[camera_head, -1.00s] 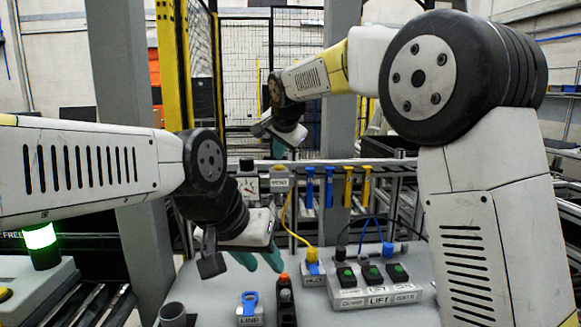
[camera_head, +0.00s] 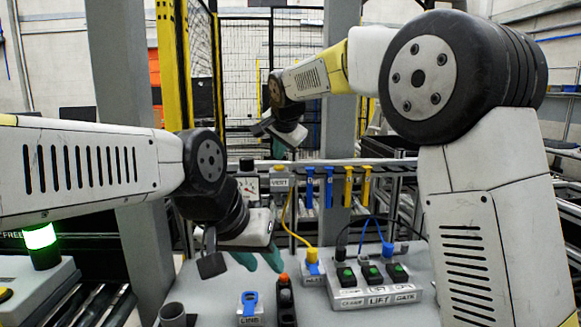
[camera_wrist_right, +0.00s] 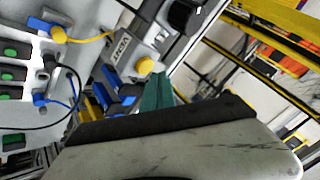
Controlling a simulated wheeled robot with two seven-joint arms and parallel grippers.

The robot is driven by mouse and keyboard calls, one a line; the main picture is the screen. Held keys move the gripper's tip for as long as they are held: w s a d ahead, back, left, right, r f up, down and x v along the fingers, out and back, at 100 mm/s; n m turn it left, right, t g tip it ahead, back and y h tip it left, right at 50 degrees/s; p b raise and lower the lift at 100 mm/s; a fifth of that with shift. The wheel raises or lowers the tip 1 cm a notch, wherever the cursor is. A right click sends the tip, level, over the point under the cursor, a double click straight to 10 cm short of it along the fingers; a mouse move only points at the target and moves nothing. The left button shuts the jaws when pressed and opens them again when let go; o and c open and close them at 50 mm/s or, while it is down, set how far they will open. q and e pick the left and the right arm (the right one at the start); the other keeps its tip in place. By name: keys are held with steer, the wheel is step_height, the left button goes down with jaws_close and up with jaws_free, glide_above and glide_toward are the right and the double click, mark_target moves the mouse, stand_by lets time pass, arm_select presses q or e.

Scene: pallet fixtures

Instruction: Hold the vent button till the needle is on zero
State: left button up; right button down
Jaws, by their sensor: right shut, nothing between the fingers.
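The vent button (camera_head: 280,168) is a yellow cap on a grey box labelled VENT (camera_head: 280,185), at the back of the bench. In the right wrist view, the yellow button (camera_wrist_right: 145,66) shows just beyond my right gripper's teal fingertips (camera_wrist_right: 157,86), which are shut and empty; I see no clear contact. In the head view my right gripper (camera_head: 283,137) is above and behind the box, its fingers largely hidden. The white round gauge (camera_head: 248,186) is left of the vent box; its needle is too small to read. My left gripper (camera_head: 259,262) hangs low over the bench, teal fingers apart and empty.
Blue (camera_head: 310,187) and yellow (camera_head: 348,187) handles hang right of the vent box. A yellow cable runs to a plug (camera_head: 312,255) on the bench. A switch box (camera_head: 375,293) with green buttons, a LINE block (camera_head: 249,308) and a dark orange-topped post (camera_head: 285,300) stand in front.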

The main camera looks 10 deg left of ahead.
mark_target(280, 167)
steer(key=shift+f, duration=0.15)
steer(key=shift+f, duration=0.3)
steer(key=shift+f, duration=0.6)
stand_by(3.5)
steer(key=shift+r, duration=0.1)
stand_by(0.9)
steer(key=shift+r, duration=0.9)
steer(key=shift+r, duration=2.55)
